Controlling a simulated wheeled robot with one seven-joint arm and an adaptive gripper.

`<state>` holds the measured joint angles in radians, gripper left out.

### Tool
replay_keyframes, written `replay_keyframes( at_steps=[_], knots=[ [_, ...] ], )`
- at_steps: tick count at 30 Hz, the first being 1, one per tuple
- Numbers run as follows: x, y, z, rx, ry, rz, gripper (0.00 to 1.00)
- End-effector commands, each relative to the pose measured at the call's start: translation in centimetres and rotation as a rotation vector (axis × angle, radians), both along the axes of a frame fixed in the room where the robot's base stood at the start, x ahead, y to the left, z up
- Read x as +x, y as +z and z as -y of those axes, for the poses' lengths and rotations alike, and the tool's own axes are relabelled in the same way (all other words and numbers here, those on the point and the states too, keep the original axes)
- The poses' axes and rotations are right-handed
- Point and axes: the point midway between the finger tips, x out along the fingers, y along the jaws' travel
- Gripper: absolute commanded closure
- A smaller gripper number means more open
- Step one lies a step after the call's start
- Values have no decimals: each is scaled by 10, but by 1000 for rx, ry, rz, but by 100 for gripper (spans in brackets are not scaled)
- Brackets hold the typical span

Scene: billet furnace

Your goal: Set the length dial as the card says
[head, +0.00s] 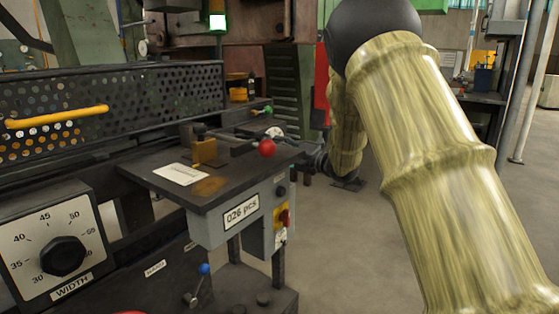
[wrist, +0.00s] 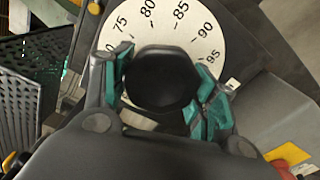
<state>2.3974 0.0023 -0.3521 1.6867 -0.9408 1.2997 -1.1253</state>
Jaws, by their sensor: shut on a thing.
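In the wrist view a white dial face (wrist: 172,27) carries the numbers 75, 80, 85, 90 and 95, with part of another figure at the left. Its round black knob (wrist: 158,80) sits between the teal pads of my gripper (wrist: 164,77), which is shut on it. The knob's pointer mark cannot be made out, so the setting is unclear. In the head view a white card (head: 180,174) lies flat on the dark bench top; its print is too small to read. My gripper is mostly hidden behind my arm there.
A second dial, marked WIDTH (head: 62,256), stands at the lower left. The bench (head: 215,190) has a red ball-topped lever (head: 266,148) and a counter reading "026 pcs" (head: 241,212). A blue-knobbed lever (head: 204,269) is below. Open floor lies at the right.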

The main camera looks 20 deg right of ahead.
Motion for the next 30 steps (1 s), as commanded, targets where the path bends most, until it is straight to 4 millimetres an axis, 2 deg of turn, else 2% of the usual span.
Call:
replay_keyframes(
  at_steps=[8, 22, 23, 24, 26, 30],
  knots=[
    [0, -2, 0, -63, -1, 46, 66],
    [0, -1, 0, -71, 0, 54, 66],
    [0, -1, 0, -71, 0, 54, 38],
    [0, -1, 0, -70, 0, 53, 31],
    [0, -1, 0, -70, 0, 53, 20],
    [0, -1, 0, -70, 0, 53, 19]
  ],
)
